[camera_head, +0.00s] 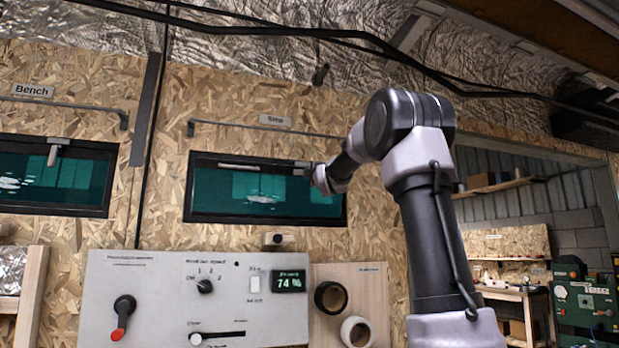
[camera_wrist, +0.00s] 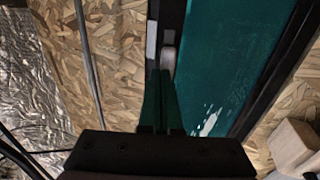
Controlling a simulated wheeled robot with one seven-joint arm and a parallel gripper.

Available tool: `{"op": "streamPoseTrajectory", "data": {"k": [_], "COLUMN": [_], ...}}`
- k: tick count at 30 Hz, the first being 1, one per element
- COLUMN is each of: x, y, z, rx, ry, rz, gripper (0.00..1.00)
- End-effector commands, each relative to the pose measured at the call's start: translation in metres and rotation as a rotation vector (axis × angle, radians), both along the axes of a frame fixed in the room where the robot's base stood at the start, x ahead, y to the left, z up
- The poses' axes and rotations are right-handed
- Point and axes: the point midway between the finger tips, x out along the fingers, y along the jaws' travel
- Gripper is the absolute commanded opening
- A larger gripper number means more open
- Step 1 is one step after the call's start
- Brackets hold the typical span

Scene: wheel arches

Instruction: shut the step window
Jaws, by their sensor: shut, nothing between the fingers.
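The step window (camera_head: 255,200) is a dark-framed teal pane in the chipboard wall, under a small "Step" label (camera_head: 275,120). It fills the right of the wrist view (camera_wrist: 235,60). A pale, rounded fitting (camera_wrist: 168,58) sits at the frame's edge, just beyond my fingertips. My gripper (camera_wrist: 161,75) is shut and empty, its green fingers pointing at that fitting; I cannot tell whether they touch it. In the head view my wrist is at the window's upper right corner, and the fingertips are hard to make out. Whether the pane stands slightly ajar is unclear.
A metal rail (camera_head: 235,126) runs above the window. The bench window (camera_head: 55,180) is at the left. Below are a grey control panel (camera_head: 190,300) with knobs and a display, and a wooden board with black (camera_head: 331,297) and white tape rolls. A doorway opens at the right.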

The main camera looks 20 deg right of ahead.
Motion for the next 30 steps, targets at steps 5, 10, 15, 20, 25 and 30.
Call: {"op": "streamPoseTrajectory", "data": {"k": [5, 10, 15, 20, 25, 30], "x": [0.013, 0.027, 0.038, 0.050, 0.061, 0.066], "y": [-0.001, -0.001, -0.001, 0.000, -0.001, 0.000], "z": [0.012, 0.019, 0.026, 0.031, 0.036, 0.038], "rx": [-0.002, 0.001, 0.001, 0.001, 0.001, 0.000], "ry": [0.077, 0.117, 0.116, 0.115, 0.115, 0.116], "rz": [-0.002, -0.001, -0.001, 0.000, -0.001, 0.000], "gripper": [0.00, 0.00, 0.00, 0.00, 0.00, 0.00]}}
